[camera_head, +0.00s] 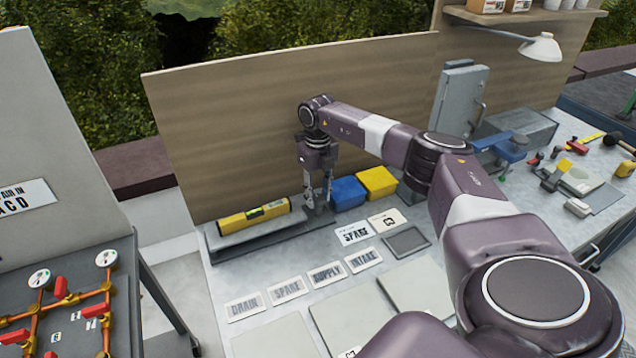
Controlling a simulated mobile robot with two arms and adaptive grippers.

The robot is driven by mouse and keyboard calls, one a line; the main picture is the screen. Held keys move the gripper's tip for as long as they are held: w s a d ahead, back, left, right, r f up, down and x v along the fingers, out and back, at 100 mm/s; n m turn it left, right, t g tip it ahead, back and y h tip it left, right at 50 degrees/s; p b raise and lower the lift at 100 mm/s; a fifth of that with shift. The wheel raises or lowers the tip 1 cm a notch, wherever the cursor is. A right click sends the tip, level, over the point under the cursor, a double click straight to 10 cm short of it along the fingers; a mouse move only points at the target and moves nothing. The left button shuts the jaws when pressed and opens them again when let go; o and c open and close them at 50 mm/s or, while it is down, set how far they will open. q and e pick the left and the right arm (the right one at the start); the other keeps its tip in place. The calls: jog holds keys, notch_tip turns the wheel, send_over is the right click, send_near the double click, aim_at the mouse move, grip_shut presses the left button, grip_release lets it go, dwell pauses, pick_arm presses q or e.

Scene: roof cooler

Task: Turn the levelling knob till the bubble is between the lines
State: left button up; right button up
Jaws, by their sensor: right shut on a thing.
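A yellow spirit level (235,221) lies on a grey plate (222,241) at the back left of the bench. Its green vial (266,211) shows, but the bubble and lines are too small to tell apart. My right gripper (318,207) points down at the right end of the level. Its fingers are shut on what seems to be the levelling knob, which is mostly hidden between them. My left gripper is not in view.
A blue block (347,192) and a yellow block (377,182) stand just right of my right gripper. A wooden panel (250,120) rises close behind. Flat labels (285,289) lie in front. A pipe panel (70,310) is at left.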

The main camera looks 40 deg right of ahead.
aim_at(318, 198)
jog(key=shift+w+r+m, duration=0.1)
jog(key=shift+r+m, duration=0.05)
jog(key=shift+m, duration=0.15)
jog(key=o, duration=1.2)
jog(key=shift+c, duration=0.2)
notch_tip(318, 198, up, 12)
dwell(0.4)
